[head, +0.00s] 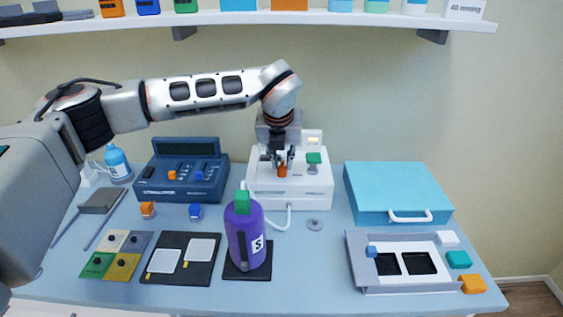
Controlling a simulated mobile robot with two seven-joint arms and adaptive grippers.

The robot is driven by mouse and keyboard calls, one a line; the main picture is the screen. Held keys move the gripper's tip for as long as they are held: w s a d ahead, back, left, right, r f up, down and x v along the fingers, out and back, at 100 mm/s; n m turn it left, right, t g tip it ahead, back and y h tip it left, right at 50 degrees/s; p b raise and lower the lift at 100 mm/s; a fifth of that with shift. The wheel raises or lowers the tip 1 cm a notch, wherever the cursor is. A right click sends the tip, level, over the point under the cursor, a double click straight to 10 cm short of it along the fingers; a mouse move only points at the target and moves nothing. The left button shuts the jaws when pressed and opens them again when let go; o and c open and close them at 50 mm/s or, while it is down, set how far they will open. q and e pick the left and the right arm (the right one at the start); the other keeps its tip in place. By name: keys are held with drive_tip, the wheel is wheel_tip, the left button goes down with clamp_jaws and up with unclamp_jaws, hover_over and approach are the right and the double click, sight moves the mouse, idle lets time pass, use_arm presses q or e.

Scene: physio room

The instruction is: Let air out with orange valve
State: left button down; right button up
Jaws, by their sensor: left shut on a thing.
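The orange valve (282,171) stands on top of a white machine (262,197) at the back middle of the table. My left gripper (278,158) points down from above and is shut on the orange valve. The fingers partly hide the valve, so its exact turn cannot be told. A green knob (313,158) sits on the same machine, just right of the valve. A white hose (285,218) comes from the machine's front. My right gripper is not in view.
A purple bottle (245,240) with a green cap stands in front of the machine. A blue stimulator box (183,172) is to the left, a light blue case (397,192) to the right. A shelf (235,18) runs above. Pads and a grey tray (412,287) lie in front.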

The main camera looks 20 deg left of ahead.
use_arm(q)
drive_tip(key=shift+n, duration=0.6)
drive_tip(key=shift+f, duration=0.1)
drive_tip(key=c, duration=2.2)
unclamp_jaws()
drive_tip(key=shift+y, duration=0.3)
drive_tip(key=v, duration=1.2)
drive_tip(key=shift+w, duration=0.15)
